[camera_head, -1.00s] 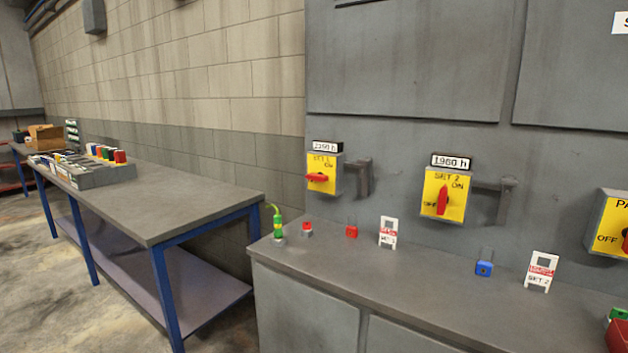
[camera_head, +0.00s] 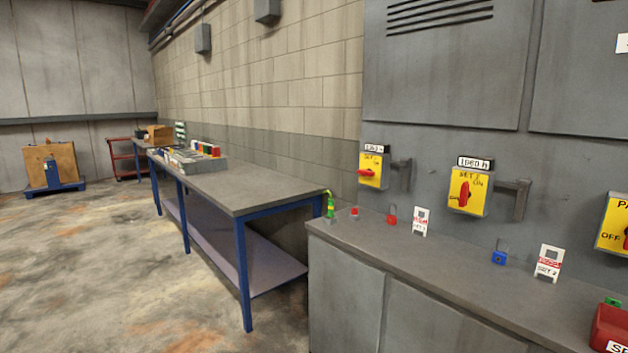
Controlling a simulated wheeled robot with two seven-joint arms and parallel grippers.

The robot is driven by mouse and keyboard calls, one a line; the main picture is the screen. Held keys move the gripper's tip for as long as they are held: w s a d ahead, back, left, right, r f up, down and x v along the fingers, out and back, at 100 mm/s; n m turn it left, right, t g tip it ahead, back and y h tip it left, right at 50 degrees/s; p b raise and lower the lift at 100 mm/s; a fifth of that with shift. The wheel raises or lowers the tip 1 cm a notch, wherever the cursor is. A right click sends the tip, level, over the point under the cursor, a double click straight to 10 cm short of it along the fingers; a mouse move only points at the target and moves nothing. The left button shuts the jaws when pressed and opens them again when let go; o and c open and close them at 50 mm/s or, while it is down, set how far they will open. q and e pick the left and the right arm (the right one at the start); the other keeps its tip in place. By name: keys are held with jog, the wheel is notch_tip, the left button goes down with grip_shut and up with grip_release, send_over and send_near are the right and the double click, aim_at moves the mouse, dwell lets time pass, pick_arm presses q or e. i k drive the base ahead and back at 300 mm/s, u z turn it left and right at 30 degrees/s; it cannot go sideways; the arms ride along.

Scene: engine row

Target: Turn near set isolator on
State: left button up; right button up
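Which of these is the near set, I cannot tell from labels. Neither of my grippers is in view.
On the grey ledge (camera_head: 455,252) stand white set tags (camera_head: 420,222) (camera_head: 548,263), red padlocks, a blue padlock (camera_head: 499,257), a green-yellow item (camera_head: 330,207) and a red box (camera_head: 610,328). A blue-legged bench (camera_head: 270,190) is left; floor before it is clear.

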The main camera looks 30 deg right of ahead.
aim_at(368, 171)
jog(key=z, duration=0.25)
jog(key=k, duration=0.1)
jog(key=u, duration=0.15)
jog(key=i, duration=1.35)
jog(key=z, duration=0.6)
